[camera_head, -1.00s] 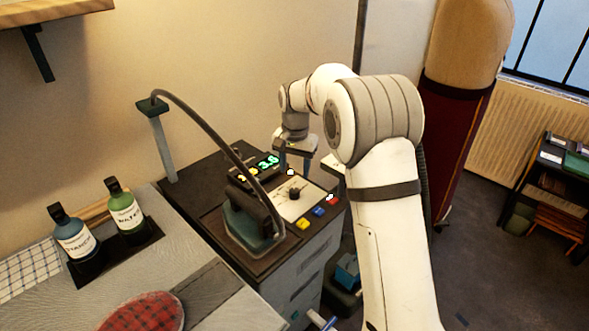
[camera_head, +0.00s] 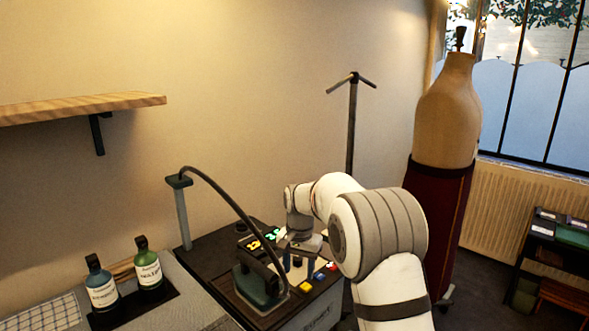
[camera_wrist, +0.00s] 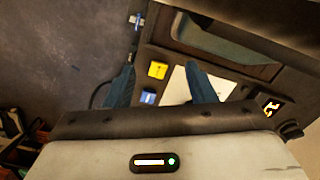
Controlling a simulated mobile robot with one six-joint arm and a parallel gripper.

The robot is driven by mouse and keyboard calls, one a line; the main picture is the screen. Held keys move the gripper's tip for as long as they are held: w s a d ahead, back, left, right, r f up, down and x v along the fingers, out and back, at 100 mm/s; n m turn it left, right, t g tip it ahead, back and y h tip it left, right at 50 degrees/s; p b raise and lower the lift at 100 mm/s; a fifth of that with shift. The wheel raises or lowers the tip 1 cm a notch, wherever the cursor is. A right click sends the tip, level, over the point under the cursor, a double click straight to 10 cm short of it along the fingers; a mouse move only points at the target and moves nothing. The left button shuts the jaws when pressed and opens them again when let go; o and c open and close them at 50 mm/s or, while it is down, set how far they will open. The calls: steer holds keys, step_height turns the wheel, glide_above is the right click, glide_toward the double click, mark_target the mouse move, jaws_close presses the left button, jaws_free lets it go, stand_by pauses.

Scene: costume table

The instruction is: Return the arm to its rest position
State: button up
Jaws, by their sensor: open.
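My gripper (camera_head: 299,266) is over the control panel of the ironing station, and its two blue fingers stand apart with nothing between them. My arm (camera_head: 385,240) is bent, its white upper link coming in from the lower right. In the wrist view my gripper (camera_wrist: 163,82) shows both fingers spread above the panel, with a yellow button (camera_wrist: 158,69), a blue button (camera_wrist: 148,97) and the white dial plate (camera_wrist: 180,88) near them. I cannot tell how far the fingertips are above the panel.
The iron (camera_head: 258,288) stands left of my gripper, its hose arching from a post (camera_head: 183,215). Two bottles (camera_head: 150,270) (camera_head: 102,290) stand farther left. A wooden shelf (camera_head: 80,108) is on the wall. A dress form (camera_head: 447,120) and a stand (camera_head: 352,120) are behind my arm.

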steer(key=s+d+r+n, duration=0.1)
steer(key=s+d+r, duration=0.2)
steer(key=s, duration=0.3)
steer(key=s+d+r+t, duration=0.1)
steer(key=s+d+r, duration=0.2)
steer(key=s, duration=0.2)
steer(key=s+d+r+n, duration=0.1)
steer(key=s+d+r, duration=0.2)
steer(key=s, duration=0.3)
steer(key=s+d+f+n, duration=0.1)
steer(key=s+d, duration=0.1)
steer(key=s, duration=0.6)
steer(key=s+d+f+n+t, duration=0.1)
steer(key=s+d, duration=0.1)
steer(key=s, duration=0.7)
steer(key=shift+s+d+f+t, duration=0.15)
steer(key=shift+d+f+t, duration=0.15)
steer(key=shift+d+f, duration=0.05)
